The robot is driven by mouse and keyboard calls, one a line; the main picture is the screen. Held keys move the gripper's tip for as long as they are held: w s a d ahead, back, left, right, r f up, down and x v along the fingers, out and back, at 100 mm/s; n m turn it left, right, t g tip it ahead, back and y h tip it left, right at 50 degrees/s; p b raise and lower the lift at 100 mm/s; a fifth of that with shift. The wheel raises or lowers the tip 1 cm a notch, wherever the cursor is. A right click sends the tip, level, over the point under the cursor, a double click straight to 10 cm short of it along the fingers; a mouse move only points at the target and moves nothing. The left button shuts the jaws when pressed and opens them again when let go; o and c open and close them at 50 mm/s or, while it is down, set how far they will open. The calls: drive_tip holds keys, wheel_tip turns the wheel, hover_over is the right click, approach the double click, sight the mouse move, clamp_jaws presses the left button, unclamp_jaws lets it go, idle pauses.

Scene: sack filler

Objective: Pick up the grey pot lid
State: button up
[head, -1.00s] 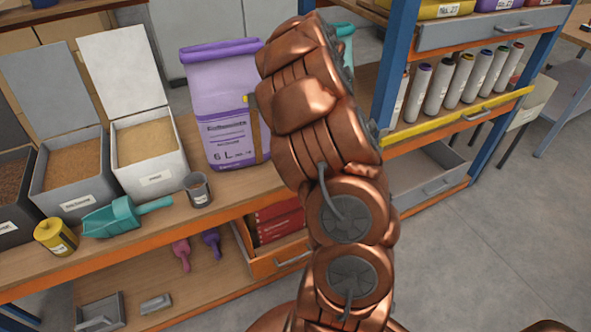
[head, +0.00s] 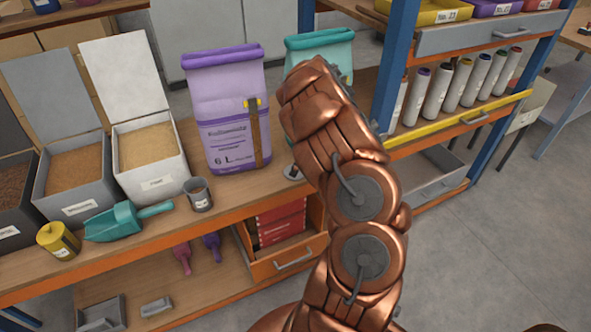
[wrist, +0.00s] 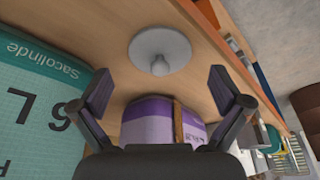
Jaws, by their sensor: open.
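The grey pot lid (wrist: 160,50) lies on the wooden bench top in the wrist view, a round disc with a small knob at its centre. My gripper (wrist: 160,90) is open and empty in the wrist view. Its two fingers stand apart on either side of the lid's line, short of the lid and not touching it.
A purple sack (head: 225,115) and a teal sack (head: 318,46) stand near the lid. A grey cup (head: 199,195), teal scoop (head: 125,220) and open bins (head: 150,190) are to the left. A blue shelf post (head: 397,60) stands right.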

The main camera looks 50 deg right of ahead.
drive_tip(key=shift+x, duration=1.2)
drive_tip(key=c, duration=1.1)
